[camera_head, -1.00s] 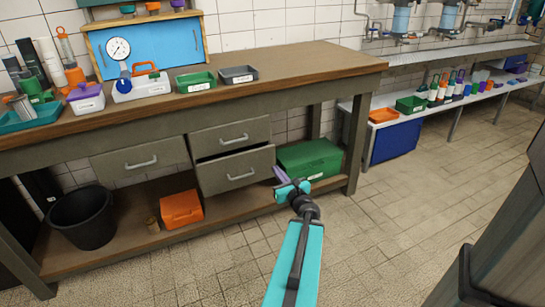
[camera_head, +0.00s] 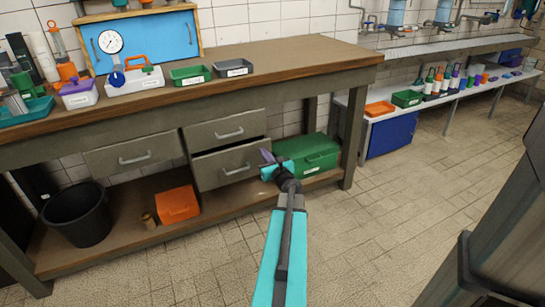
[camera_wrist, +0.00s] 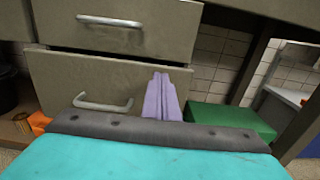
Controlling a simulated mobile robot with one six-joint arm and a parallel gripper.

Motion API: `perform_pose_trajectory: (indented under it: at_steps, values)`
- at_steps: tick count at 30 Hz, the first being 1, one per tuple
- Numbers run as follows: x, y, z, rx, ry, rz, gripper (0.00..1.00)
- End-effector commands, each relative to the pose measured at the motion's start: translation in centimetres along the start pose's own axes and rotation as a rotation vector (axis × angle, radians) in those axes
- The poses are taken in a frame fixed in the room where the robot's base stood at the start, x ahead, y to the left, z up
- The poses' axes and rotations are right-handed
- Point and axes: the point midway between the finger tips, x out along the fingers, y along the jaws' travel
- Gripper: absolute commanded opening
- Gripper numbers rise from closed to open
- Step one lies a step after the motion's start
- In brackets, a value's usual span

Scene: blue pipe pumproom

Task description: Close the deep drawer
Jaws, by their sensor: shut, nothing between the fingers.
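The deep drawer (camera_head: 225,168) is the lower grey front under the bench, below a shallower drawer (camera_head: 226,130). It stands slightly pulled out, with a dark gap along its top edge. Its bar handle (camera_head: 237,170) is also clear in the wrist view (camera_wrist: 103,104). My gripper (camera_head: 265,156) is shut and empty, at the right edge of the drawer front. In the wrist view its purple fingers (camera_wrist: 161,97) overlap the right part of the front, right of the handle. I cannot tell whether they touch it.
A green box (camera_head: 310,154) sits on the lower shelf just right of the drawer. An orange box (camera_head: 177,205) and a black bucket (camera_head: 78,215) are to the left. A bench leg (camera_head: 354,140) stands at the right. The tiled floor in front is clear.

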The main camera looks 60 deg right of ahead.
Motion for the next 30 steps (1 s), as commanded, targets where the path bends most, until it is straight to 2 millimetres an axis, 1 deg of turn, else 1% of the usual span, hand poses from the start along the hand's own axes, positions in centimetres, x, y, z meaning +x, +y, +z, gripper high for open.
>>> perform_pose_trajectory:
  at_steps: [1,3,9,12,17,30]
  values:
    - [0.8,0.0,-0.1,-0.001,-0.001,0.001,0.00]
    - [1.6,-0.1,-0.1,-0.001,0.000,0.001,0.00]
    - [3.5,-0.1,-0.1,-0.001,0.000,0.000,0.00]
    - [4.1,0.0,-0.1,-0.001,0.000,0.000,0.00]
    - [4.6,0.0,-0.1,-0.001,0.001,-0.001,0.00]
    - [4.8,-0.1,0.0,-0.001,0.000,-0.001,0.00]
